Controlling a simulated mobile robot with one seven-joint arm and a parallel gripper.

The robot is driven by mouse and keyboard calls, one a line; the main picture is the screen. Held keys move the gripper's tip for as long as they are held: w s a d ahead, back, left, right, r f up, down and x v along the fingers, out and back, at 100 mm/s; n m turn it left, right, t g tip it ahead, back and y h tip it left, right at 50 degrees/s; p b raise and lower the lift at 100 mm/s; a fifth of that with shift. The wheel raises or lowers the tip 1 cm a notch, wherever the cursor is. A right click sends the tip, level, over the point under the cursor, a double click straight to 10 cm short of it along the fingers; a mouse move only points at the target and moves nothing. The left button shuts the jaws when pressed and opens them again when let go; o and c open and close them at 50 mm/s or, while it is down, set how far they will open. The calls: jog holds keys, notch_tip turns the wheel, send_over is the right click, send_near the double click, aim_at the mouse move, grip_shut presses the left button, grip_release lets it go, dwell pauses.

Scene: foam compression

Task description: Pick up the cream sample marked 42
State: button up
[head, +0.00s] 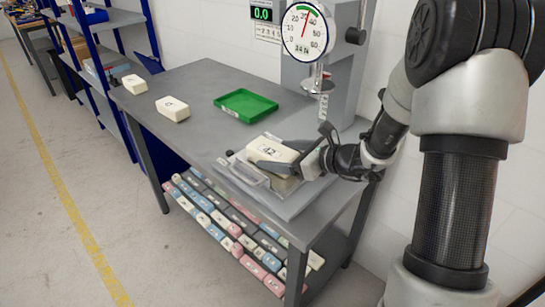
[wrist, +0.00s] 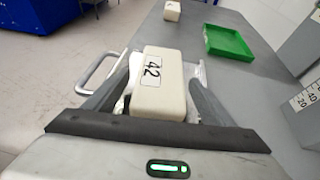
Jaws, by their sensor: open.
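The cream sample marked 42 (head: 270,149) sits on a low clear-sided stand (head: 236,172) at the near right of the table. Its label faces up, and the sample (wrist: 163,72) also shows large in the wrist view. My gripper (head: 277,156) is at the sample with its fingers open. In the wrist view the gripper (wrist: 160,85) has one finger on each side of the sample, with narrow gaps that look uneven. Whether either finger touches it I cannot tell.
An empty green tray (head: 246,104) lies behind on the table. Two more cream samples (head: 172,108) sit towards the far left. The press with its round dial (head: 305,33) stands behind my gripper. A shelf below holds several coloured samples (head: 225,222). The table's left middle is clear.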

jog(key=x, duration=0.2)
jog(key=shift+w+a+f, duration=0.2)
jog(key=shift+a+f, duration=0.05)
jog(key=shift+c, duration=0.6)
jog(key=c, duration=1)
jog(key=shift+r, duration=0.15)
